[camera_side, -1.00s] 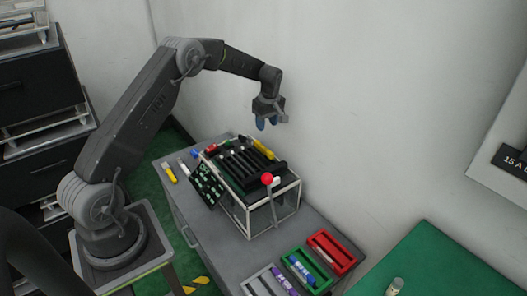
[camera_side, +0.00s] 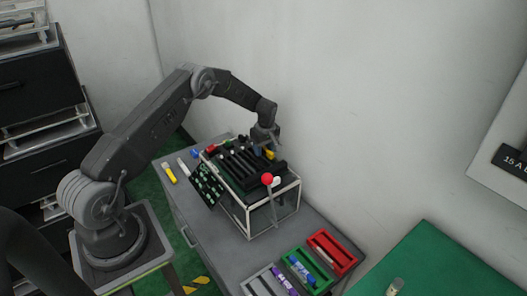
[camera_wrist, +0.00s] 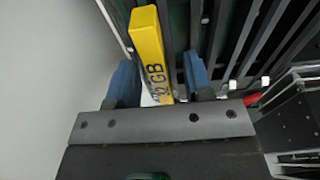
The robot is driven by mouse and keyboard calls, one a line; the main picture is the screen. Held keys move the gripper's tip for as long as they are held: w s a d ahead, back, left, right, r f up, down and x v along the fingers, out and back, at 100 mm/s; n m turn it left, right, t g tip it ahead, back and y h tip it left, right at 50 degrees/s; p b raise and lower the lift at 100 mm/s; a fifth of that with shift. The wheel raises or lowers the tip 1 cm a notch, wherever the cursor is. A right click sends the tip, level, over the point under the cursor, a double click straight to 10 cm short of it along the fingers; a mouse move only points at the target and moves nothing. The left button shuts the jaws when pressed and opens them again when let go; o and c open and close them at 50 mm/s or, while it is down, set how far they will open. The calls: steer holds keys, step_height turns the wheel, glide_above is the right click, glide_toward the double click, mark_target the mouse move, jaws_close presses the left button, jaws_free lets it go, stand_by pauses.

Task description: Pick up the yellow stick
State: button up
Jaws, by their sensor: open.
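The yellow stick (camera_wrist: 148,48) lies along the far edge of the slotted black fixture, with dark lettering on its face. In the side view only a bit of the yellow stick (camera_side: 270,155) shows beside my gripper. My gripper (camera_side: 262,151) is low over the far side of the fixture. In the wrist view my gripper (camera_wrist: 160,82) is open, with one blue finger on each side of the stick. I cannot tell whether either finger touches it.
The black fixture (camera_wrist: 215,40) has several parallel slots. A lever with a red knob (camera_side: 267,179) stands at its front. A wall is close behind. Red (camera_side: 345,263) and green (camera_side: 318,280) trays sit at the right. A yellow marker (camera_side: 170,174) lies at the left.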

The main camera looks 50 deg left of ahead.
steer(key=shift+f, duration=0.2)
stand_by(0.6)
jaws_close()
stand_by(0.4)
